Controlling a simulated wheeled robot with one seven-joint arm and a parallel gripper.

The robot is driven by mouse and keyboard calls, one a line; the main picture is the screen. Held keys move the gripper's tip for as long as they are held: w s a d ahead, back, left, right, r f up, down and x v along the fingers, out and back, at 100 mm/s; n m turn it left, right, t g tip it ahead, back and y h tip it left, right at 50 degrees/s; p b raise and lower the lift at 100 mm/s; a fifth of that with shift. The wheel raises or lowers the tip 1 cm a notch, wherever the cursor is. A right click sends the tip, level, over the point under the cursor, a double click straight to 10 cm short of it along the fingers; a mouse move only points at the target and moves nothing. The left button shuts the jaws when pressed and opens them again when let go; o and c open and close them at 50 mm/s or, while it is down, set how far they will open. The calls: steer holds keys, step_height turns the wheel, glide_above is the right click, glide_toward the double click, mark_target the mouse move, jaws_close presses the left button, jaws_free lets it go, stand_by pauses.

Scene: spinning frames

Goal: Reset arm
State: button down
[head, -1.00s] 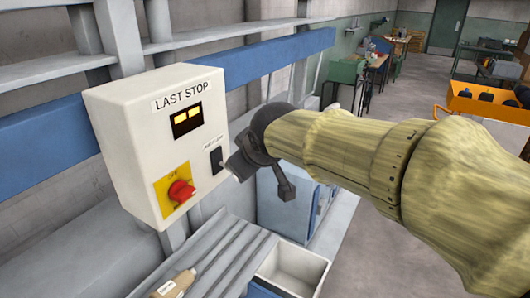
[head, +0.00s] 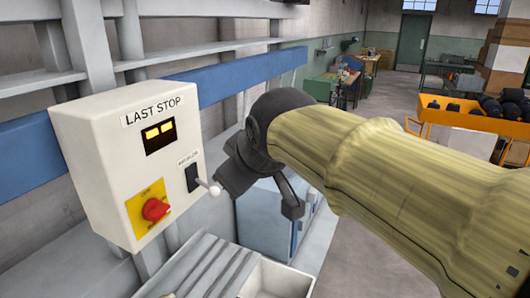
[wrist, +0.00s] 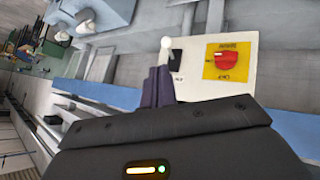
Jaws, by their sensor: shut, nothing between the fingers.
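My gripper (head: 232,182) is dark grey and shut, with nothing held, just right of the control box's switch in the head view. In the wrist view its two fingers (wrist: 158,86) are together, pointing toward the box. The white control box (head: 118,165) is labelled LAST STOP. On it is a black switch plate (head: 192,177) with a small lever (head: 212,189) ending in a pale ball, which also shows in the wrist view (wrist: 166,44). The lever sticks out close to my gripper; I cannot tell if they touch.
A red rotary knob (head: 155,209) sits on a yellow plate, under a lit amber display (head: 160,135). A grey ribbed surface (head: 205,268) and a pale bin (head: 280,280) lie below. An orange cart (head: 465,117) stands at the right. The floor beyond is open.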

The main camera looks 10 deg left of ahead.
steer(key=w+d+f+m+h, duration=0.2)
steer(key=w+d+f+m, duration=0.1)
steer(key=d+f, duration=0.5)
steer(key=s+d+f+m+g+h, duration=0.1)
steer(key=s+d+f+m, duration=0.3)
steer(key=d+f, duration=0.4)
steer(key=s+d+f+m+g+h, duration=0.1)
steer(key=s+d+f+m+g, duration=0.3)
steer(key=d+f, duration=0.5)
step_height(320, 180, down, 7)
steer(key=shift+s+r+m+h, duration=0.15)
steer(key=shift+s+m+h, duration=0.25)
steer(key=shift+m, duration=0.1)
steer(key=shift+w+a, duration=0.1)
steer(key=shift+w, duration=0.05)
